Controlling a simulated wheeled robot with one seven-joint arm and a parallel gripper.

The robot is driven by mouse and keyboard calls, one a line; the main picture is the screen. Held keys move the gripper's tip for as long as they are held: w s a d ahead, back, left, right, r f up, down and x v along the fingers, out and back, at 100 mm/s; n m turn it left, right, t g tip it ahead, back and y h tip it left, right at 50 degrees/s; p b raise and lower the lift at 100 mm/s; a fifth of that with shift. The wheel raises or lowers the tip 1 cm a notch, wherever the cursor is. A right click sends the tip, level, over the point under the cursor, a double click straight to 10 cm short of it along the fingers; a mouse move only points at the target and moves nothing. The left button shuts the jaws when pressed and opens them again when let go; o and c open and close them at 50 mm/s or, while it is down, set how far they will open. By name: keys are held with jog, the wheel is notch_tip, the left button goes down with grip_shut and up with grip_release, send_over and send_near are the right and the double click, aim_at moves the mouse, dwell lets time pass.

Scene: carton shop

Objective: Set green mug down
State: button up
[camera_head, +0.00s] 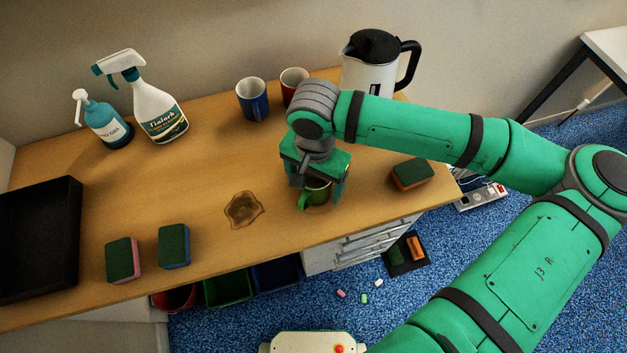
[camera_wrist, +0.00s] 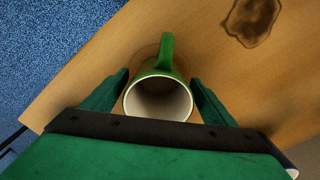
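The green mug (camera_head: 315,193) is near the front edge of the wooden table (camera_head: 190,224), beneath my gripper (camera_head: 318,181). It looks upright and appears to rest on the tabletop. In the wrist view, the mug (camera_wrist: 158,98) shows its pale inside, and its green handle points away from my gripper (camera_wrist: 160,78). One finger is on each side of the mug. A narrow strip of table shows between the mug and the right finger, so the gripper looks open around it. The gap on the left is too small to judge. My wrist hides part of the mug in the head view.
A sponge (camera_head: 412,174) lies right of the mug; two more, a pink-and-green one (camera_head: 123,260) and a blue-and-green one (camera_head: 174,246), lie left. A brown stain (camera_head: 243,209) is nearby. Behind stand a blue mug (camera_head: 252,99), red mug (camera_head: 293,82) and kettle (camera_head: 369,72). A black tray (camera_head: 68,235) is far left.

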jog(key=shift+s+d, duration=0.1)
notch_tip(320, 180, up, 12)
jog(key=shift+r, duration=0.15)
dwell(0.5)
dwell(0.3)
